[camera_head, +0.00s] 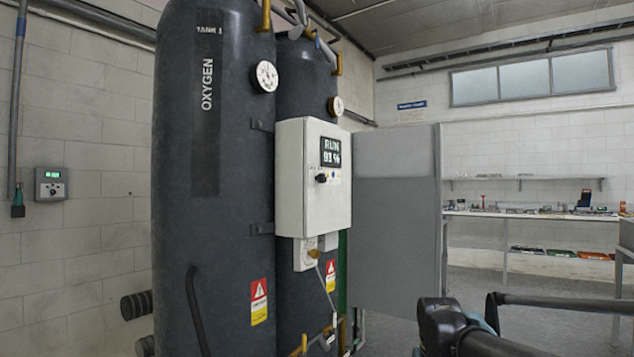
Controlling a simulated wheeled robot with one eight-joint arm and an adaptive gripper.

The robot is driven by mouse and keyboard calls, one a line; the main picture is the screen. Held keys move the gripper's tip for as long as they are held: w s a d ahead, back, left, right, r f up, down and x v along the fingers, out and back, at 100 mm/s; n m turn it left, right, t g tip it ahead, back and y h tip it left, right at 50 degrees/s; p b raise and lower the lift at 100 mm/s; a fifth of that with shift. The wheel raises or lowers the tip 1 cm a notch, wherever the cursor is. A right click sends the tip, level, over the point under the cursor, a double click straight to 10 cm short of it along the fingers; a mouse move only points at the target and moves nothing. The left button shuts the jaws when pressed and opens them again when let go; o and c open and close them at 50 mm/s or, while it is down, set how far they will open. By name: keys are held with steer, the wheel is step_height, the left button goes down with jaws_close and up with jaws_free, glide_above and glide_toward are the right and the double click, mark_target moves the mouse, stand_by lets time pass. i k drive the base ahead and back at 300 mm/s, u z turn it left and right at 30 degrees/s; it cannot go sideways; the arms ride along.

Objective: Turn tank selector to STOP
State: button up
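A white control box (298,178) is mounted on the dark tanks in the middle of the view. Its small display (330,152) reads RUN with a percentage that looks like 93 %. Below the display is a small dark selector knob (322,178) with a pale label beside it; its exact pointing direction is too small to tell. Black links of my arm show at the bottom right, well below and to the right of the box. My gripper's fingers are not visible.
The Tank 1 oxygen cylinder (205,230) stands left of the box, a second tank (305,95) behind it. A grey panel (395,235) stands right of the box. A wall device (51,184) hangs at left. A workbench (535,215) lies at the back right. Grey floor is open.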

mark_target(321, 177)
steer(key=u, duration=0.85)
steer(key=k, duration=1.65)
steer(key=z, duration=0.55)
steer(key=i, duration=1)
